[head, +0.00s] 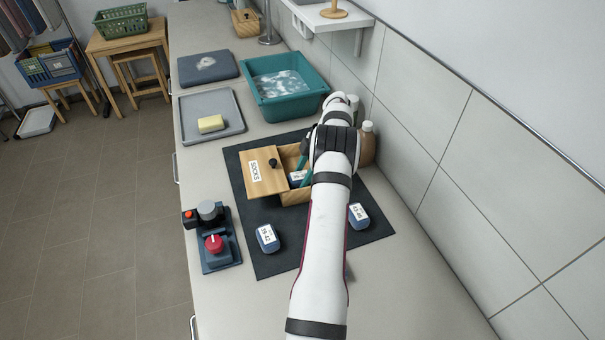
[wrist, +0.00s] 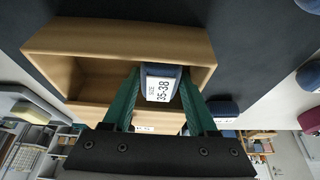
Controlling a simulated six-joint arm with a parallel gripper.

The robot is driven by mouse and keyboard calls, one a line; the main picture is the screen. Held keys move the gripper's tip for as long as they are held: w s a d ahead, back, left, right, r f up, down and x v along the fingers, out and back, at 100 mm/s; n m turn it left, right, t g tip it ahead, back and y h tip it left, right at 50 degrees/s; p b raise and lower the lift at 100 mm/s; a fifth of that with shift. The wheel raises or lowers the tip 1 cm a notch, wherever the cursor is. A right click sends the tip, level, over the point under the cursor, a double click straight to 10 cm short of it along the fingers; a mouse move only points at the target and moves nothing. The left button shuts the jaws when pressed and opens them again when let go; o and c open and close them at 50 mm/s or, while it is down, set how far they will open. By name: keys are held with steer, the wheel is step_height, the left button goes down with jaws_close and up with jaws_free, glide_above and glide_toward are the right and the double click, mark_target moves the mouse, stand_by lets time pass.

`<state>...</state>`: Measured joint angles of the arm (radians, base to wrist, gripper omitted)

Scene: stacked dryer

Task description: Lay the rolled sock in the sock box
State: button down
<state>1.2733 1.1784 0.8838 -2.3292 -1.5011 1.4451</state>
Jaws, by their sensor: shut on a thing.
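A dark blue rolled sock (head: 297,177) with a white label is at the open wooden sock box (head: 296,199). In the wrist view the sock (wrist: 161,84) reads "35-38" and sits between the green fingers of my gripper (wrist: 160,76), which is shut on it. The sock appears over or inside the box opening; its exact height above the floor of the box is unclear. The lid (head: 262,180), marked "SOCKS" with a black knob, lies to the left and covers part of the box. My arm hides the right side of the box.
Two other rolled socks lie on the dark mat (head: 309,248): one at left (head: 267,238), one at right (head: 358,215). A tray with soap (head: 210,124) and teal basin (head: 285,87) stand behind. Bottles stand by the tiled wall.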

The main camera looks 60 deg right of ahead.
jaws_free()
stand_by(0.3)
steer(key=shift+r, duration=4.05)
